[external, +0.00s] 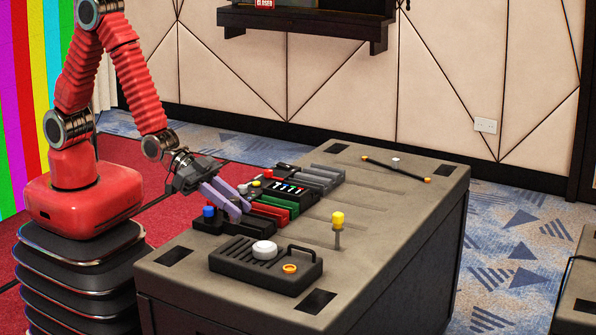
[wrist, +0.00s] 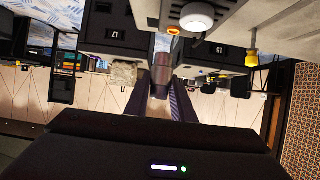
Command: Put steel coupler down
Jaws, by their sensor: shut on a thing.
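My gripper (external: 233,206) is at the left part of the grey bench, with its purple fingers reaching down to the right among the devices on top. In the wrist view its two dark purple fingers (wrist: 160,100) close on a grey metal cylinder, the steel coupler (wrist: 161,74). The coupler sits between the fingertips and its lower part is hidden by them. In the external view I cannot make out the coupler clearly. I cannot tell whether it touches the bench top.
The bench (external: 375,235) holds a black box with a white button (external: 264,250), a yellow-topped post (external: 338,226), a blue knob (external: 209,212) and several coloured modules (external: 285,190). A thin rod (external: 396,168) lies at the back. Bare top shows at the right.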

